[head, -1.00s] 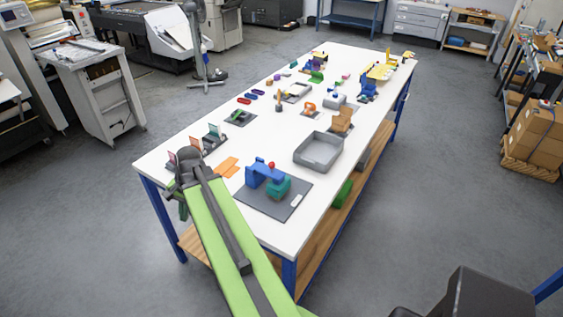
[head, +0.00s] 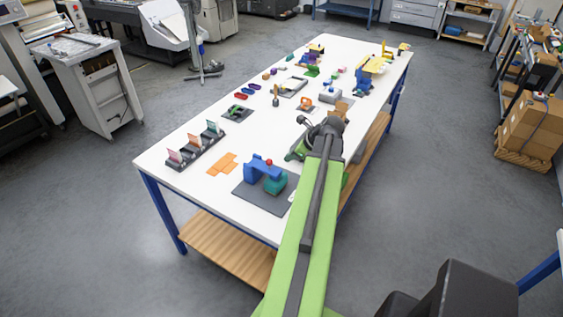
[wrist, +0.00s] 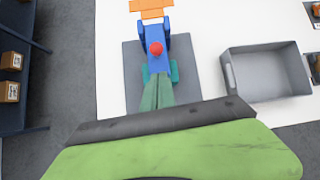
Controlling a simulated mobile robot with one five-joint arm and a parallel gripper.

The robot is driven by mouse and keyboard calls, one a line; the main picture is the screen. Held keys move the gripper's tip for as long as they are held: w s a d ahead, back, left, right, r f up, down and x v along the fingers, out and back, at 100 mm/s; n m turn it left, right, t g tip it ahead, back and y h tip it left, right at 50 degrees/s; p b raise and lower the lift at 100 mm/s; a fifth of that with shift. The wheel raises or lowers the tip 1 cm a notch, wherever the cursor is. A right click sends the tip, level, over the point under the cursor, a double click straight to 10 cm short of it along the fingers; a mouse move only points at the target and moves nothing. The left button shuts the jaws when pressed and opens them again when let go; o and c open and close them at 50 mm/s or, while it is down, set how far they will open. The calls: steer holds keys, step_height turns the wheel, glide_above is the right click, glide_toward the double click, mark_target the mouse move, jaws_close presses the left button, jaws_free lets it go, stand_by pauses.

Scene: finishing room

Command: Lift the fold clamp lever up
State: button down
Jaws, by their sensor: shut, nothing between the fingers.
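The fold clamp seems to be the blue piece (head: 257,173) with a red knob (head: 269,162) and a teal block (head: 275,184). It stands on a dark grey plate (head: 262,200) near the table's front. Its blue lever lies low, roughly level, over the teal block. The wrist view shows the blue lever (wrist: 155,62) and red knob (wrist: 155,48) from above. My gripper (wrist: 157,78) is shut and empty; its green fingers point toward the lever and overlap the teal block (wrist: 174,72) in the picture. I cannot tell their height above it.
A grey tray (wrist: 232,80) is right of the plate; my arm mostly hides it in the head view. Orange flat pieces (head: 222,164) and a rack of coloured cards (head: 197,147) are to the left. Several small items stand farther back. White table (head: 185,190) is bare at front left.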

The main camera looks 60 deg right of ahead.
mark_target(272, 168)
steer(key=b+x, duration=0.7)
steer(key=x, duration=0.3)
steer(key=shift+s+b, duration=0.1)
steer(key=shift+b, duration=0.3)
